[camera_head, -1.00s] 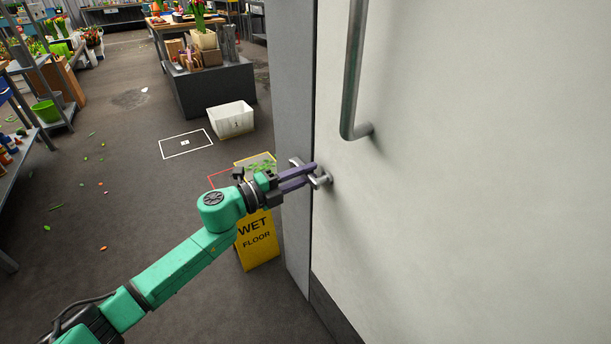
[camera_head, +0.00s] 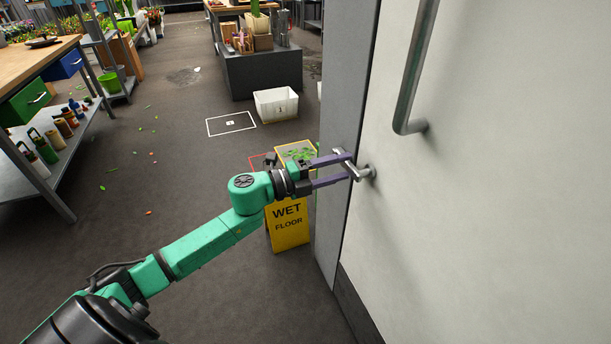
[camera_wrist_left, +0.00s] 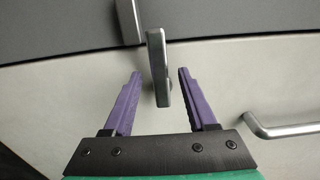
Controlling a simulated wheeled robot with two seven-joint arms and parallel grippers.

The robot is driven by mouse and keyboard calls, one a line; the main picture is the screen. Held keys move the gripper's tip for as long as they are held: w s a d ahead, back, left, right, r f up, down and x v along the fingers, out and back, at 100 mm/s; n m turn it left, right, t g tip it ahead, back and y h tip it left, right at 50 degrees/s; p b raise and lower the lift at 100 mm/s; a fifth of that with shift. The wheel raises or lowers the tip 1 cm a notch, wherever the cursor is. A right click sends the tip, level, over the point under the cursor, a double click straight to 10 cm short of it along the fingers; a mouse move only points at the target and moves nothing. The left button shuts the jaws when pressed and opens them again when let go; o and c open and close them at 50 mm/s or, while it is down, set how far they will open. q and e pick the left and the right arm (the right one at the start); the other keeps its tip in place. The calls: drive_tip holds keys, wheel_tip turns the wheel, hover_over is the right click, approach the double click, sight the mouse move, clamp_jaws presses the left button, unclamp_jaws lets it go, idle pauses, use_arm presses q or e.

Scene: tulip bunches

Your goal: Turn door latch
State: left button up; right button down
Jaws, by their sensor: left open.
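The metal door latch (camera_head: 360,171) is a short lever on the pale door (camera_head: 500,210), near the door's left edge. My left gripper (camera_head: 345,168) is open, its two purple fingers above and below the lever in the head view. In the left wrist view the latch lever (camera_wrist_left: 159,68) stands between the spread fingers of my left gripper (camera_wrist_left: 160,75), with a gap visible on both sides. My right gripper is not in view.
A long metal pull handle (camera_head: 412,85) is on the door above the latch. A white crate (camera_head: 276,105) is on the floor beyond. A shelf bench (camera_head: 35,180) stands at the left.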

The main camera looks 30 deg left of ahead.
use_arm(q)
drive_tip(key=v, duration=1.2)
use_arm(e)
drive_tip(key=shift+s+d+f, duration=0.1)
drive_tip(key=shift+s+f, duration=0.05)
